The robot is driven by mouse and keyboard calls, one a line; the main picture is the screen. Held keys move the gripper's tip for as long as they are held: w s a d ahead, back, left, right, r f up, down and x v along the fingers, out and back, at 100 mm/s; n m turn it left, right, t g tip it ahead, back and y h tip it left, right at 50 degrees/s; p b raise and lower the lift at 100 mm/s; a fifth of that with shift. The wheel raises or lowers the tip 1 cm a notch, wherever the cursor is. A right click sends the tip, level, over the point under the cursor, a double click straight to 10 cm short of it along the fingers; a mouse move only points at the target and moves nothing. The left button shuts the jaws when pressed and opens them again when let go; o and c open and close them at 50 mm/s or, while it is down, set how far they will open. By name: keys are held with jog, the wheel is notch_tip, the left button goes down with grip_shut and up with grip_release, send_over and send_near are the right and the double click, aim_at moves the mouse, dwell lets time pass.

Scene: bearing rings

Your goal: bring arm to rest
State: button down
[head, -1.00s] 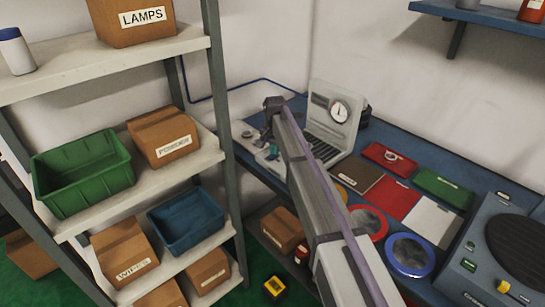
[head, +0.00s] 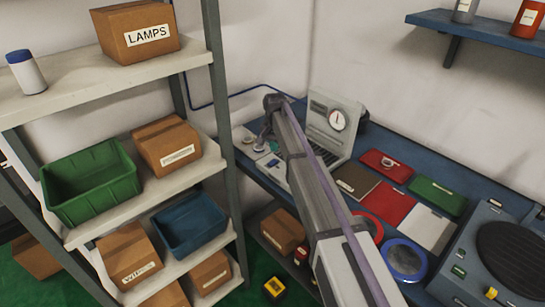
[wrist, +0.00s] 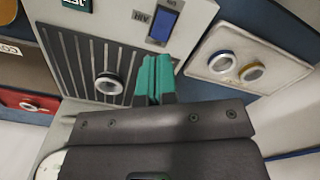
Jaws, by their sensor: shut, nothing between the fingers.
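My gripper (wrist: 155,80) shows teal fingers in the wrist view, shut together with nothing between them. It is above the gauge machine (wrist: 185,20). A metal ring (wrist: 108,84) lies on the machine's grooved plate (wrist: 70,45), left of the fingers and apart from them. A pale tray (wrist: 205,50) to the right holds a blue-edged ring (wrist: 221,63) and a yellow-edged ring (wrist: 252,73). In the head view my arm reaches over the bench and bends down at its far end, beside the gauge machine (head: 322,105); the fingertips are hard to make out there.
A red pad (head: 388,162) with a ring, a green pad (head: 436,196) and red and blue round dishes (head: 405,260) lie right of my arm. A turntable unit (head: 500,260) stands at far right. Shelving (head: 225,130) with boxes and bins stands close on the left.

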notch_tip(320, 180, up, 2)
jog(key=shift+p, duration=0.6)
jog(key=shift+f, duration=0.1)
jog(key=s+d+n, duration=0.1)
jog(key=s+d, duration=0.3)
jog(key=s, duration=0.8)
jog(key=s+d+n, duration=0.1)
jog(key=s+d, duration=0.3)
jog(key=s, duration=0.9)
jog(key=s+d+n, duration=0.2)
jog(key=s+d, duration=0.2)
jog(key=s, duration=0.8)
jog(key=shift+s+d, duration=0.2)
jog(key=shift+d, duration=0.05)
